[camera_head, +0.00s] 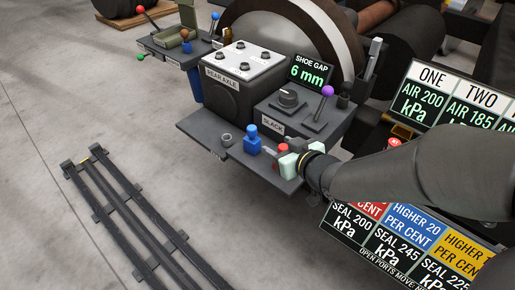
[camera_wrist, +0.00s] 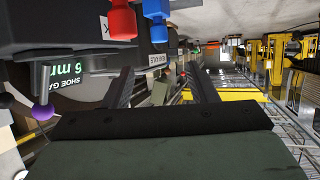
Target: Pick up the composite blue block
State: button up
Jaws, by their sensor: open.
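The blue block (camera_head: 252,140) stands on the dark shelf of the grey machine in the head view, with a narrower top on a wider body. In the wrist view the blue block (camera_wrist: 155,10) is at the top edge, partly cut off, beside a red block (camera_wrist: 122,20). The red block also shows in the head view (camera_head: 283,149), right of the blue one and partly hidden. My gripper (camera_wrist: 160,76) is open, with nothing between its two dark fingers. The blocks lie beyond the fingers in the picture, not between them. In the head view my arm comes in from the right, ending near the shelf's right end.
A grey ring (camera_head: 226,140) lies on the shelf left of the blue block. Behind stand the SLACK box (camera_head: 290,125) with a purple-knobbed lever (camera_head: 327,91) and the REAR AXLE box (camera_head: 235,95). Sign panels (camera_head: 440,95) stand at right. The floor at left holds a dark rail frame (camera_head: 120,205).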

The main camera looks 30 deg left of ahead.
aim_at(254, 131)
jog(key=b+x, duration=0.4)
jog(key=x, duration=1.2)
jog(key=shift+w+f, duration=0.1)
jog(key=shift+f, duration=0.05)
grip_shut()
